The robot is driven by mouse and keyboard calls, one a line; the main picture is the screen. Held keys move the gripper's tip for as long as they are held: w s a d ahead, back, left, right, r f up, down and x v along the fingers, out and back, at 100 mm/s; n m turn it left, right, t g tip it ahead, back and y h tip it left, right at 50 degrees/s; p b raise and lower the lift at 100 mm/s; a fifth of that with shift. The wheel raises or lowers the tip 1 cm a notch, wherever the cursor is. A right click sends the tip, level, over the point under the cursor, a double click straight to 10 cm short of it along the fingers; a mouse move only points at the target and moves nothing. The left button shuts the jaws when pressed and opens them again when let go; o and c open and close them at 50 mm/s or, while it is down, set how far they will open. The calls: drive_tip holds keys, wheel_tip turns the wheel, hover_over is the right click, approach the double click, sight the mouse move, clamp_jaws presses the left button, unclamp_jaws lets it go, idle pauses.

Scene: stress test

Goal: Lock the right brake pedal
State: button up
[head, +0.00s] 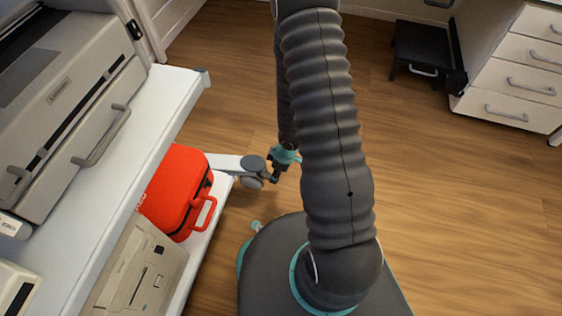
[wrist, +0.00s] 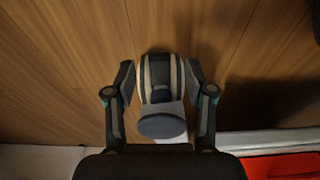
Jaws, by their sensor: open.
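A caster (head: 252,182) stands on the floor at the end of the white cart's leg, with a dark grey round cap (head: 252,163) above it. In the wrist view the caster wheel (wrist: 158,68) is centred, with the blue-grey cap (wrist: 162,126) nearer the cart. A small dark tab (wrist: 160,96) between wheel and cap may be the brake pedal; its locked state cannot be told. My gripper (wrist: 159,72) is open and empty, its fingers on either side of the wheel in the picture. In the head view my gripper (head: 272,176) is low beside the caster; contact cannot be told.
The white cart (head: 176,85) carries grey equipment on top and a red case (head: 180,195) on its lower shelf. A black step stool (head: 421,48) and a drawer cabinet (head: 515,75) stand at the back right. The wooden floor at right is clear.

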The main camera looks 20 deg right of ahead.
drive_tip(key=v, duration=0.7)
drive_tip(key=shift+r, duration=0.35)
drive_tip(key=shift+s+d, duration=0.1)
idle(0.4)
